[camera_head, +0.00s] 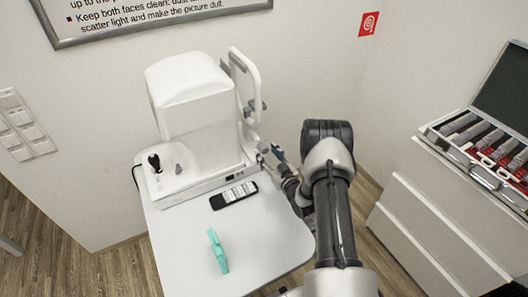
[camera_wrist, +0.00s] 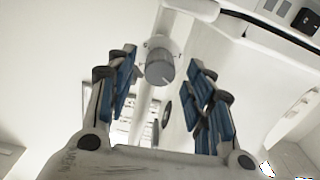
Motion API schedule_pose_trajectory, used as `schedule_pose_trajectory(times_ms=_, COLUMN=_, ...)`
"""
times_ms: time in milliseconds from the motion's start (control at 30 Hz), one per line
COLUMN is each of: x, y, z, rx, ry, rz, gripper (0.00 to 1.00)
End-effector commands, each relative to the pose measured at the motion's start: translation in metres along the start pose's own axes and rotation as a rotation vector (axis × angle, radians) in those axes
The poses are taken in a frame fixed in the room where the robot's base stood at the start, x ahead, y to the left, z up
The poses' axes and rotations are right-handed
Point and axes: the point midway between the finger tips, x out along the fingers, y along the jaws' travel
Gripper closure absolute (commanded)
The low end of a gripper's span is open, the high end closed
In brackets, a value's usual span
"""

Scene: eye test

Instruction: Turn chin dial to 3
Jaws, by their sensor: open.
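The chin dial (camera_wrist: 160,70) is a round grey knob on a white upright part of the eye machine in the wrist view. Small marks surround it, too small to read with certainty. My gripper (camera_wrist: 162,62) is open, with one blue-padded finger on each side of the dial and a gap on both sides. In the head view my gripper (camera_head: 281,160) is beside the chin-rest frame (camera_head: 255,82) at the right of the white eye machine (camera_head: 190,95). The dial cannot be made out there.
The machine stands on a white table (camera_head: 270,255) with a black remote-like object (camera_head: 234,195) and a teal object (camera_head: 217,251). A black joystick (camera_head: 154,162) is on the machine's base. A lens case (camera_head: 470,150) sits on white drawers (camera_head: 430,230) at right.

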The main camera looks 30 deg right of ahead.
Motion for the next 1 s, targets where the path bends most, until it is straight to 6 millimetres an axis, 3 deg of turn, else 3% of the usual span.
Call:
schedule_pose_trajectory(times_ms=200, x=0.026, y=0.000, z=0.000, rx=-0.001, ry=0.001, rz=-0.001, gripper=0.52)
schedule_pose_trajectory(times_ms=567, x=0.031, y=0.000, z=0.000, rx=0.000, ry=-0.001, rz=0.001, gripper=0.52)
schedule_pose_trajectory(times_ms=1000, x=0.031, y=0.000, z=0.000, rx=0.000, ry=-0.001, rz=0.000, gripper=0.81)
